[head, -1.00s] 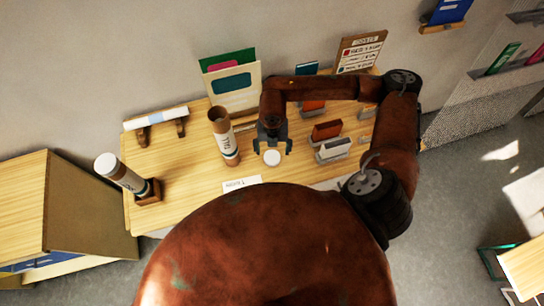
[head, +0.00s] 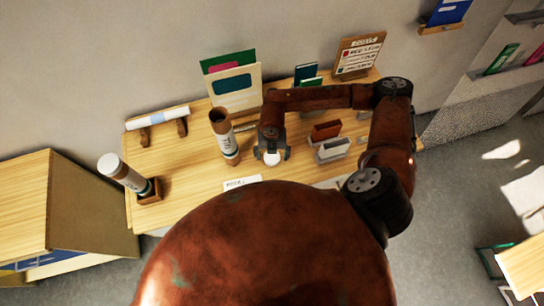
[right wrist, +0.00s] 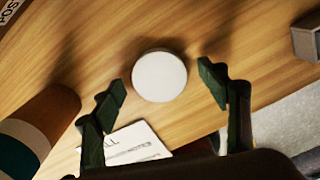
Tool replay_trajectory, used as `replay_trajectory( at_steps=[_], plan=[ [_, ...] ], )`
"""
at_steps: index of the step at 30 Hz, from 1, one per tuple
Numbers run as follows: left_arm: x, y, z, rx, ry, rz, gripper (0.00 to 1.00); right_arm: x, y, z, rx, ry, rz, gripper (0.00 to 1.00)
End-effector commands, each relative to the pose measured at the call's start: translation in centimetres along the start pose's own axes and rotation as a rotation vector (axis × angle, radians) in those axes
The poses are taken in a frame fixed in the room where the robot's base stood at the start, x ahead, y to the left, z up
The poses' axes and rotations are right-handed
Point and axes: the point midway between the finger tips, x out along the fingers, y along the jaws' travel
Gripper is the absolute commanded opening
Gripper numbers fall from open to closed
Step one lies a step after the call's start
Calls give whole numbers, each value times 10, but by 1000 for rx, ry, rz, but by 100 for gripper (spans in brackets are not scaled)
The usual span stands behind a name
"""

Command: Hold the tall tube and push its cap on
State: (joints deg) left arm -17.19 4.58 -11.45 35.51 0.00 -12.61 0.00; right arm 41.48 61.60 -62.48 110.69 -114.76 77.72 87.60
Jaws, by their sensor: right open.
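A tall brown tube (head: 229,148) with a white label and an open top stands on the table; part of it shows at the left edge of the right wrist view (right wrist: 45,118). A round white cap (right wrist: 159,76) lies on the table to the right of the tube; it also shows in the head view (head: 271,159). My right gripper (right wrist: 161,80) is open, with its fingers on either side of the cap and small gaps on both sides in the wrist view. Whether the fingers are level with the cap is hard to tell. My left gripper is not in view.
A white-capped tube (head: 122,172) leans in a wooden holder (head: 151,191) at the left. A paper label (head: 242,183) lies near the front edge. Card holders (head: 332,149) stand to the right, upright folders (head: 236,88) behind. The table left of the tall tube has bare room.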

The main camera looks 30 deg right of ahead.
Motion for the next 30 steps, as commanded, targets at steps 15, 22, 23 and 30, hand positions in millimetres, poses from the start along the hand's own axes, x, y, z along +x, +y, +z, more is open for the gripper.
replay_trajectory(
  at_steps=[15, 22, 23, 30],
  plan=[
    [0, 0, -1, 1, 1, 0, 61, 0, 0, 0, 0, 0, 0, 38],
    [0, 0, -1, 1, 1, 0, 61, -1, 0, 0, 0, 0, 0, 37],
    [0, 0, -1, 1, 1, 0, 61, -1, 0, 0, 0, 0, 0, 37],
    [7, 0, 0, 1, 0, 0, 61, -15, 0, 1, 0, -3, 1, 37]
  ],
)
